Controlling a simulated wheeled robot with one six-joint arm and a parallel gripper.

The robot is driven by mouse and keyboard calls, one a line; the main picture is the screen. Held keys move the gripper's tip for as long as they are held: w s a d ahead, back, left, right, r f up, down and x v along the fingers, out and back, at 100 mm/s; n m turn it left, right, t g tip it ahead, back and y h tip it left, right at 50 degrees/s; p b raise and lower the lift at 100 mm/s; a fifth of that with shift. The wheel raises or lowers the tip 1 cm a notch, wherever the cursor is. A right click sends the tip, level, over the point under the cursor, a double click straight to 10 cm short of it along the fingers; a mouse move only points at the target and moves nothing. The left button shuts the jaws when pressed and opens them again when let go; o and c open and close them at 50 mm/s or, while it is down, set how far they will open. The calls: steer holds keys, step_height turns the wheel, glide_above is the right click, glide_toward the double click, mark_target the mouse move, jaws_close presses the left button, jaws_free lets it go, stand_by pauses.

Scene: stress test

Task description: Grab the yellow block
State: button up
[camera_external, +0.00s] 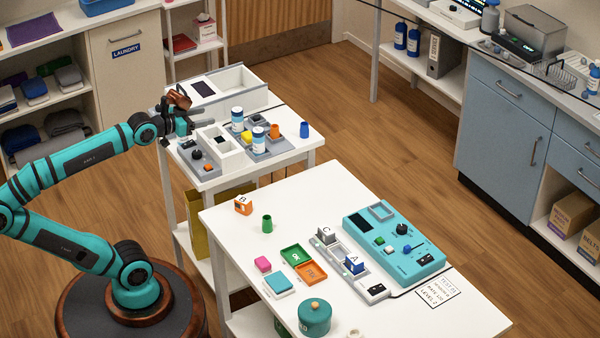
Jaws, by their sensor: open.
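The small yellow block (247,137) sits on the small white table at the back, among blue-and-white bottles and an orange piece on a grey tray. My gripper (203,116) is at the left side of that table, to the left of the yellow block and apart from it. Its jaws are open and I see nothing between them. A blue-and-white bottle (237,119) stands just left of and behind the block, and another bottle (259,140) stands just right of it.
An orange piece (274,131) and a blue cup (304,130) stand right of the block. A white open box (225,148) and a grey device with knobs (196,154) lie in front-left. A white bin (240,85) is behind. The front table (225,225) holds several coloured pieces.

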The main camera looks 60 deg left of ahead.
steer(key=w+a+g, duration=0.3)
steer(key=w+g, duration=0.4)
steer(key=w, duration=0.4)
steer(key=g, duration=0.9)
glide_above(249, 134)
steer(key=f, duration=0.1)
step_height(249, 134, down, 18)
steer(key=shift+a+r, duration=0.1)
steer(key=shift+r, duration=0.05)
steer(key=c, duration=0.7)
steer(key=shift+c, duration=0.2)
steer(key=shift+r, duration=0.1)
